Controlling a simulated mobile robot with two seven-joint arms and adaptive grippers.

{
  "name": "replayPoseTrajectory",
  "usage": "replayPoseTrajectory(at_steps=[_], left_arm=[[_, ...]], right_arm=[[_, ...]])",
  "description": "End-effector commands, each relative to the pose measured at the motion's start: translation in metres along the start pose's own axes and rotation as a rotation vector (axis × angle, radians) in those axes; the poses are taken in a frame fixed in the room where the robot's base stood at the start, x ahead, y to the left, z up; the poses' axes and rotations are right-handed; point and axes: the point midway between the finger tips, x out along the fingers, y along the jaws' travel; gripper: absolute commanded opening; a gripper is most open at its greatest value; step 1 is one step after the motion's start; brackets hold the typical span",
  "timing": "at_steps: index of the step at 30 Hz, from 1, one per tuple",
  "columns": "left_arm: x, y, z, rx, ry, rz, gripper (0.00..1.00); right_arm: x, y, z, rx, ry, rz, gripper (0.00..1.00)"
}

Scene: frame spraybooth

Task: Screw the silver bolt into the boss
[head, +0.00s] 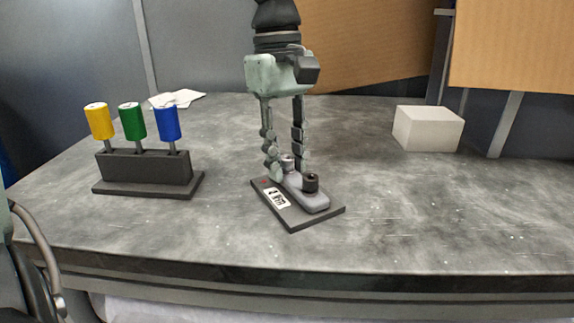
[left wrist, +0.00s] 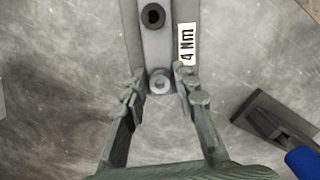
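The silver bolt (head: 288,160) stands at the far end of a light grey bar (head: 318,201) on a dark plate (head: 298,223). The left wrist view shows its round head (left wrist: 159,82) from above. Whatever boss lies under it is hidden. My left gripper (head: 285,170) points down with one finger on each side of the bolt. In the left wrist view its fingertips (left wrist: 160,72) are apart, with a narrow gap to the bolt head. A black round piece with a hole (head: 311,183) stands at the bar's near end. My right gripper is not in view.
A dark rack (head: 146,168) at left holds yellow (head: 99,121), green (head: 132,121) and blue (head: 167,123) handled drivers. A white block (head: 428,128) stands back right; white papers (head: 176,98) lie back left. The worktop (head: 440,220) right of the plate is clear.

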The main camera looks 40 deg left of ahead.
Motion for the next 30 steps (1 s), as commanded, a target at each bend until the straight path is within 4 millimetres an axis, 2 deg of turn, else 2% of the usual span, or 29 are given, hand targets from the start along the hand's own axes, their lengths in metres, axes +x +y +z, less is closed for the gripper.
replayPoseTrajectory(at_steps=[5,12,17,22,30], left_arm=[[0.002,0.000,0.000,-0.116,0.001,0.016,0.28],[0.002,-0.001,0.000,-0.414,0.001,0.052,0.28],[0.002,0.000,0.000,-0.513,0.002,0.065,0.28],[0.003,-0.001,0.000,-0.743,0.004,0.094,0.28],[0.003,0.000,0.000,-0.978,0.003,0.123,0.28]], right_arm=[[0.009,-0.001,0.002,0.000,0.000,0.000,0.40],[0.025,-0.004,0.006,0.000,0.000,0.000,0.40],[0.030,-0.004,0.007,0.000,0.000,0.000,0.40],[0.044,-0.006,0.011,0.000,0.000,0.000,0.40],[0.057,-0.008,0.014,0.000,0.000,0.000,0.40]])
